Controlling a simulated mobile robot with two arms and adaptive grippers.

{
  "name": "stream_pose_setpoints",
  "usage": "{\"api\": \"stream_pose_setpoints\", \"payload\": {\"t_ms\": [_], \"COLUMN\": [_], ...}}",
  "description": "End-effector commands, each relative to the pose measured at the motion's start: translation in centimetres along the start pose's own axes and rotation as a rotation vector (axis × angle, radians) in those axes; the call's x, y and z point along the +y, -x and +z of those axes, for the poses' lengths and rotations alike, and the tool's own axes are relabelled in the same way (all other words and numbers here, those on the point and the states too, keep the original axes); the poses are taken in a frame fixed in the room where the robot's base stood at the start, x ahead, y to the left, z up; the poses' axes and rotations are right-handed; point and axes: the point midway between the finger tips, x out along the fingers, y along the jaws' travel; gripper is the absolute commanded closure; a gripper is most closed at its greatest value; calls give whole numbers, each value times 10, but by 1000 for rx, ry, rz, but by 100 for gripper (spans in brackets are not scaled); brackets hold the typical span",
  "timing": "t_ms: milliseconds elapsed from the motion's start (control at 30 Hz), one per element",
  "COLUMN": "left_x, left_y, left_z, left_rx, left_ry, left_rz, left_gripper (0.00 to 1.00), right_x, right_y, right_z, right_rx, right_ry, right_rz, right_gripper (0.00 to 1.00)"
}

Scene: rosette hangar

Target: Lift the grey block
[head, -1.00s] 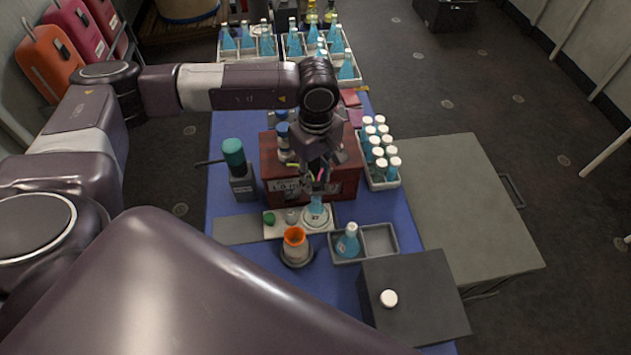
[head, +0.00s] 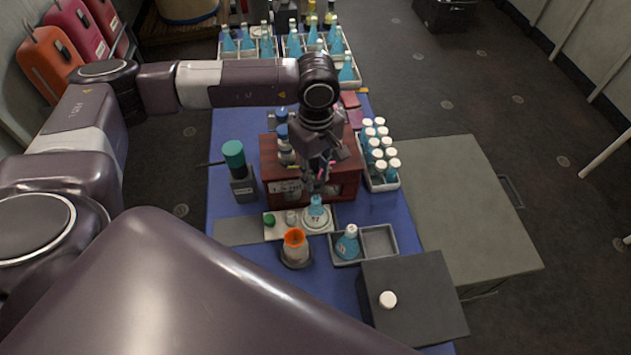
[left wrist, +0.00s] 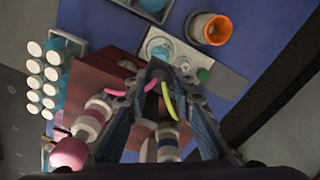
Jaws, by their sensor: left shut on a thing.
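My left gripper (head: 316,188) hangs over the front of the red-brown wooden box (head: 345,185), just behind the flask on the white scale. In the left wrist view its fingers (left wrist: 155,72) are closed together on a small dark grey piece, which looks like the grey block (left wrist: 152,100). Most of it is hidden by the fingers, and I cannot make it out in the head view. Pink and yellow bands show beside the fingertips. My right gripper is not in view.
A blue flask stands on the white scale (head: 274,230). In front are an orange-rimmed cup (head: 294,240), a grey tray (head: 379,240) with one flask, and a dark grey box (head: 425,295) with a white knob. A teal-capped bottle (head: 237,170) stands left; a white-capped bottle rack (head: 382,185) stands right.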

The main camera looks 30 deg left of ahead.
Motion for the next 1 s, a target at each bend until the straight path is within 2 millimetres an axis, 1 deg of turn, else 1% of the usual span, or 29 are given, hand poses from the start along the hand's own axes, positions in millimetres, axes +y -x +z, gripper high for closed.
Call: {"api": "stream_pose_setpoints", "payload": {"t_ms": [33,600,800,833,933,1000], "left_x": [1,1,0,0,0,0], "left_y": [5,34,33,33,33,33], "left_z": [0,0,0,0,0,0], "left_rx": [0,1,1,1,1,1], "left_ry": [0,0,0,0,0,0], "left_rz": [2,3,2,2,2,1], "left_gripper": [93,93,93,75,64,62], "right_x": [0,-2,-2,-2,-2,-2], "right_y": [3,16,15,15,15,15], "right_z": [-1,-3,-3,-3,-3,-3], "right_rx": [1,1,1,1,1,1], "right_ry": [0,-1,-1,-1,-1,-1], "right_rz": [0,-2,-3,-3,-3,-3], "right_gripper": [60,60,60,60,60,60]}}
